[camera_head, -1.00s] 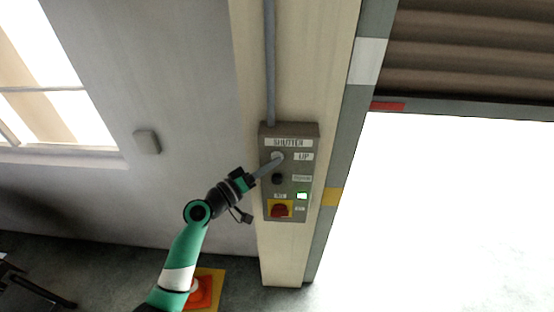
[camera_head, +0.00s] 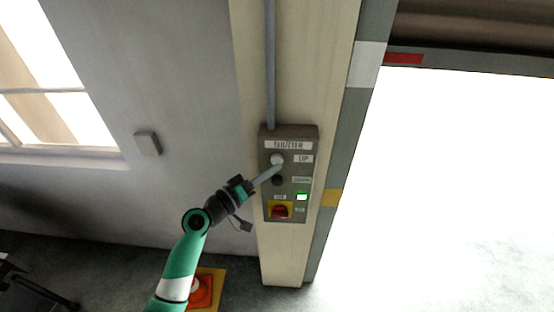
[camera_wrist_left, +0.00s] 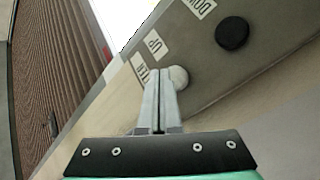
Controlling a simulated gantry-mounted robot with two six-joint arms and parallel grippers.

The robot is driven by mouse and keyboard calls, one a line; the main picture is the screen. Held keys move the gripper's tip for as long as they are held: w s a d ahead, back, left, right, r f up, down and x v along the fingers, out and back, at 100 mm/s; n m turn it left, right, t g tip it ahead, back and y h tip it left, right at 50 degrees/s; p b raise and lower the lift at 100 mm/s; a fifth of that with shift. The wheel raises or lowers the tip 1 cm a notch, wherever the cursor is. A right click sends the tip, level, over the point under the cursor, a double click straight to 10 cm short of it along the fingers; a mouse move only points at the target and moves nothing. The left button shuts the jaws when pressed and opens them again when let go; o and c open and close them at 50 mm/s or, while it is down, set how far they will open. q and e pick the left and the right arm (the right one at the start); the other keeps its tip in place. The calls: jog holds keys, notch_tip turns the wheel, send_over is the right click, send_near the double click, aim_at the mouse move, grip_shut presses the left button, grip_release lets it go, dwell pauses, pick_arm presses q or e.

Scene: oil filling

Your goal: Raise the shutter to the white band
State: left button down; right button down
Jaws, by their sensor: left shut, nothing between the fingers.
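The shutter (camera_head: 470,40) is at the top right, partly out of frame. Its grey bottom edge, with a red mark (camera_head: 403,58), is level with the white band (camera_head: 368,64) on the door post. The control box (camera_head: 290,206) has a white UP button (camera_head: 277,158) and a black DOWN button (camera_head: 277,180). My left gripper (camera_head: 280,167) is shut and empty, its tips at the lower edge of the UP button. In the left wrist view, the tips (camera_wrist_left: 160,76) overlap the UP button (camera_wrist_left: 179,77); I cannot tell whether they touch it. My right gripper is out of view.
A red switch on a yellow plate (camera_head: 270,208) and a lit green lamp (camera_head: 302,197) sit low on the box. A yellow band (camera_head: 332,197) marks the post lower down.

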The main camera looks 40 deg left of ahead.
pick_arm(q)
jog(key=shift+s, duration=0.1)
jog(key=shift+s+d+p, duration=1.15)
jog(key=shift+s+d, duration=0.5)
jog(key=shift+s, duration=0.25)
